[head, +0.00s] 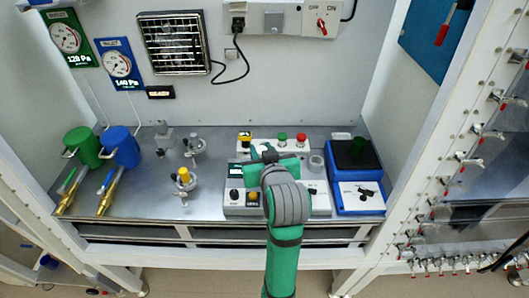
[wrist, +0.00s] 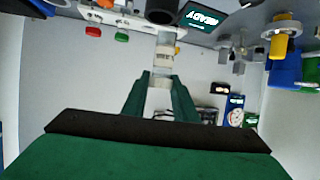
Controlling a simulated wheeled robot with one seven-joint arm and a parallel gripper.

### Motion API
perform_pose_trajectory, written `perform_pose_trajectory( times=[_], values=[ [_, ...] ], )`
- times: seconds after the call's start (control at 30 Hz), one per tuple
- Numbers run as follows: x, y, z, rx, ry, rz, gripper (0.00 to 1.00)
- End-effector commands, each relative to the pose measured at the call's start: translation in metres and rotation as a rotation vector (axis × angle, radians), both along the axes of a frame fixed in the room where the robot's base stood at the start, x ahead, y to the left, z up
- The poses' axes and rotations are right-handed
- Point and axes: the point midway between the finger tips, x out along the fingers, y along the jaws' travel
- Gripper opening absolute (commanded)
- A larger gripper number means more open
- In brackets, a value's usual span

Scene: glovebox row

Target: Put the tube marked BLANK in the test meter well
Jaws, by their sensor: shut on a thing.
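My gripper (head: 270,157) is over the white test meter (head: 318,203) in the head view, and it hides part of the meter's top. In the wrist view, which looks upside down, my gripper's green fingers (wrist: 163,82) are shut on a pale tube (wrist: 165,50). Its label is too small to read. The tube's far end is close to a dark round part (wrist: 162,10) of the meter; I cannot tell whether it touches or enters it. The meter's screen (wrist: 207,14) reads READY. In the head view the tube is hidden by my gripper.
A blue box with a dark top (head: 354,155) stands right of the meter. A stand with a yellow top (head: 184,177) is to the left. Green (head: 84,147) and blue (head: 122,147) canisters are farther left.

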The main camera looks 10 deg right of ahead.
Motion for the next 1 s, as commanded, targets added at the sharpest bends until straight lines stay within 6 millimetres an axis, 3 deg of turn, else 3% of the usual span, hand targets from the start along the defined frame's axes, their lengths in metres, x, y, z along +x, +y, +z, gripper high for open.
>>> perform_pose_trajectory(
  times=[0.33,0.57,1.0],
  values=[
    [0.005,-0.021,-0.028,0.002,0.003,-0.028,0.04],
    [0.004,-0.025,-0.055,0.000,0.003,-0.032,0.04],
    [0.004,-0.025,-0.060,0.000,0.000,-0.034,0.04]
  ],
)
